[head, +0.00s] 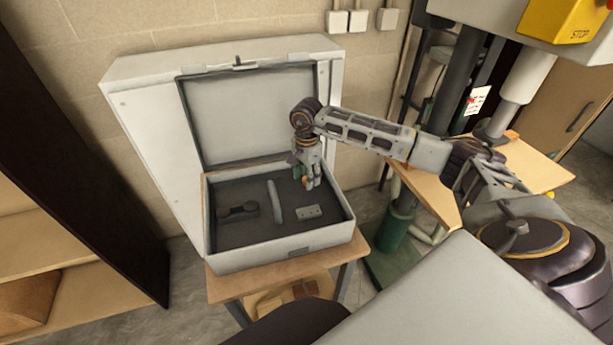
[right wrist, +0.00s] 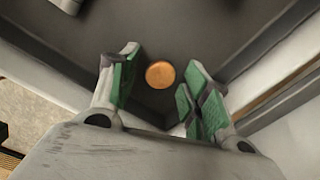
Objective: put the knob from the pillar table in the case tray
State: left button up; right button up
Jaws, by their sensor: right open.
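The open case (head: 285,262) has a dark-lined tray (head: 240,240), and its lid (head: 250,115) is raised. My right gripper (head: 308,182) reaches down into the back right part of the tray. In the right wrist view the gripper (right wrist: 158,95) has its green-padded fingers spread. The knob (right wrist: 160,74), a round orange-brown disc, shows between and just beyond these fingers, apart from both pads, over the dark tray floor. In the head view the fingers mostly hide it. I cannot tell its exact height above the floor. My left gripper is not in view.
In the tray lie a dark handle-like part (head: 237,212), a grey bar (head: 275,202) and a pale plate with holes (head: 309,212). The case stands on a wooden stand (head: 235,283). A wooden table (head: 430,195) and a drill press (head: 525,78) stand at the right.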

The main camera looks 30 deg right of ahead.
aim_at(306, 178)
jog(key=shift+r, duration=0.55)
notch_tip(306, 178, up, 3)
jog(key=shift+r+b, duration=0.2)
jog(key=shift+b, duration=0.15)
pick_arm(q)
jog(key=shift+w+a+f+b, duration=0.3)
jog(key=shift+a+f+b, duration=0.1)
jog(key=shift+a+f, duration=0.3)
pick_arm(e)
notch_tip(306, 178, up, 7)
jog(key=shift+r, duration=0.2)
jog(key=shift+c, duration=0.5)
